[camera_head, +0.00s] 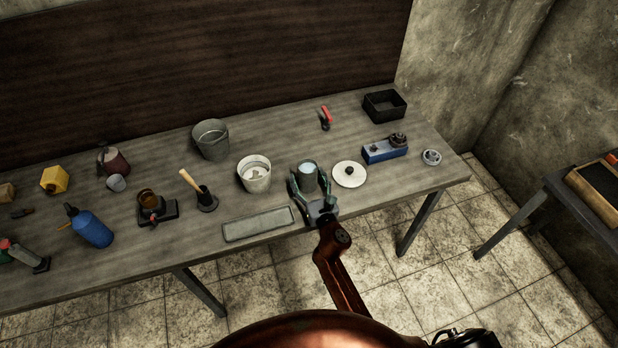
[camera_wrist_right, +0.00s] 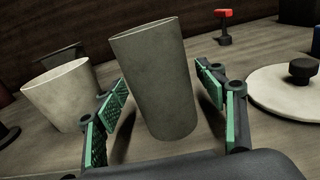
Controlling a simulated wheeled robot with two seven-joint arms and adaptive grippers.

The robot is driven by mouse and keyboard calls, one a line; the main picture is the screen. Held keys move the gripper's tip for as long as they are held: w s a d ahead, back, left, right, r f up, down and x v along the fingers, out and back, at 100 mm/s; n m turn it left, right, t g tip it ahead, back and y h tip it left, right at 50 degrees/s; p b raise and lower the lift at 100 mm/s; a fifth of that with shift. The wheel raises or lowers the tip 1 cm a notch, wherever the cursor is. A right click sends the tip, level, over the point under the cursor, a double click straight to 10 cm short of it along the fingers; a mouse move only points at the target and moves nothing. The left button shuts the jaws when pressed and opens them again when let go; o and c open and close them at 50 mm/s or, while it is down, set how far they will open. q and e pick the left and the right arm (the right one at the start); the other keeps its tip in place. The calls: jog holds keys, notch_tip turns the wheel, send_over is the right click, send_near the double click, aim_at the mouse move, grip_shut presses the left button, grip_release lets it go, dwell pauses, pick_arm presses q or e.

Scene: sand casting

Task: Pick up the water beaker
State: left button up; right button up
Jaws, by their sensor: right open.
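The water beaker (camera_head: 308,176) is a tall grey cup near the front edge of the wooden table (camera_head: 330,140). It stands upright, and the head view shows a pale bluish inside. In the right wrist view the beaker (camera_wrist_right: 158,85) is between the two fingers, with a gap visible on each side. My right gripper (camera_head: 311,187) is open around the beaker; its green finger pads also show in the right wrist view (camera_wrist_right: 162,112). No grip on the beaker is visible. My left gripper is not in view.
A white bucket (camera_head: 254,174) stands close left of the beaker, and a round white lid (camera_head: 349,174) with a black knob lies close right. A grey tray (camera_head: 258,224) lies front left. A metal bucket (camera_head: 211,139) and red-handled tool (camera_head: 326,117) are farther back.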

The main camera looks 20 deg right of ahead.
jog(key=c, duration=1.4)
jog(key=shift+c, duration=0.8)
jog(key=shift+r, duration=0.1)
